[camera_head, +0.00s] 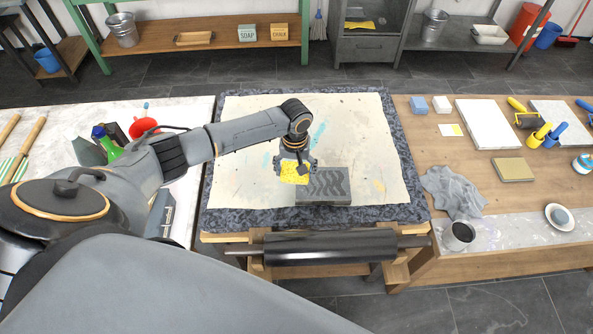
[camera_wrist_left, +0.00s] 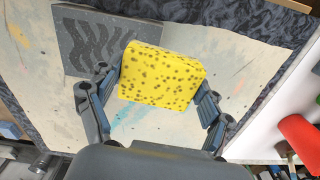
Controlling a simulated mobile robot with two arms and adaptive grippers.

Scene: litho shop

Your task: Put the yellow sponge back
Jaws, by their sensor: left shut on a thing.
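The yellow sponge (camera_head: 292,174), dotted with dark pores, is between the fingers of my left gripper (camera_head: 296,169). In the left wrist view the sponge (camera_wrist_left: 160,78) sits between both fingers of the gripper (camera_wrist_left: 160,88), which is shut on it. The sponge is over the paper-covered press bed (camera_head: 245,115), at the left end of a grey stone block with a wavy dark pattern (camera_head: 328,186). I cannot tell how high it is above the bed. My right gripper is not in view.
On the right table are a blue block (camera_head: 418,104), a white block (camera_head: 441,104), a small white-and-yellow square (camera_head: 451,130), a white slab (camera_head: 488,124), a grey cloth (camera_head: 453,190) and a metal cup (camera_head: 459,235). A black roller (camera_head: 330,248) lies along the press front.

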